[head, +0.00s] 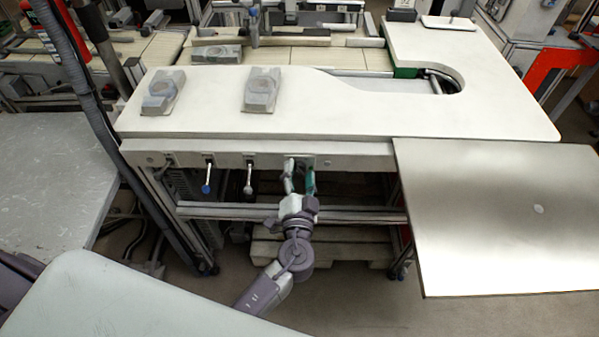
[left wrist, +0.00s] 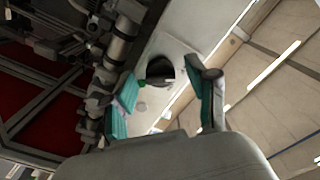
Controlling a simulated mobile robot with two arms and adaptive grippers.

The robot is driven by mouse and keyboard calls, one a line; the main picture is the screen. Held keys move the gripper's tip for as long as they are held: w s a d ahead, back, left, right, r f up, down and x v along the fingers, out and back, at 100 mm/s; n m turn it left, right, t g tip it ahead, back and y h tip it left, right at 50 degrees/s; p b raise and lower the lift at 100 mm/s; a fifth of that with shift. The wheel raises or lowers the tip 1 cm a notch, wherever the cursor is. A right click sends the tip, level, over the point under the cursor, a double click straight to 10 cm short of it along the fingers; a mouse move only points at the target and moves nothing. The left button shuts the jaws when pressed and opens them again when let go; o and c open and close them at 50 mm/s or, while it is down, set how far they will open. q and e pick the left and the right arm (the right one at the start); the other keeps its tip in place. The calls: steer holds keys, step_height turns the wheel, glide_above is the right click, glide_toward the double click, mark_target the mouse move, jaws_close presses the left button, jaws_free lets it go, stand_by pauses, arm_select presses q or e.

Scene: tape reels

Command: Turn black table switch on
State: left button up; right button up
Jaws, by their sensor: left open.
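The black table switch (left wrist: 160,68) shows in the left wrist view as a dark rounded knob on a pale plate, with a bit of green at its left edge. It lies between the fingertips in the picture, beyond the gripper. My left gripper (head: 299,178) is in front of the table's front rail, with its fingers pointing up at the switch plate. In the left wrist view my left gripper (left wrist: 164,100) is open, teal pads apart and nothing held. In the head view the fingers mostly hide the switch. I cannot tell whether they touch it. My right gripper is not in view.
A blue-tipped lever (head: 206,184) and a pale-tipped lever (head: 248,182) hang from the front rail (head: 350,156), left of the gripper. Two grey reel blocks (head: 161,92) (head: 262,90) stand on the white tabletop (head: 400,115). A metal panel (head: 490,220) juts out at right.

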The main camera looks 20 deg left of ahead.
arm_select(q)
jaws_close()
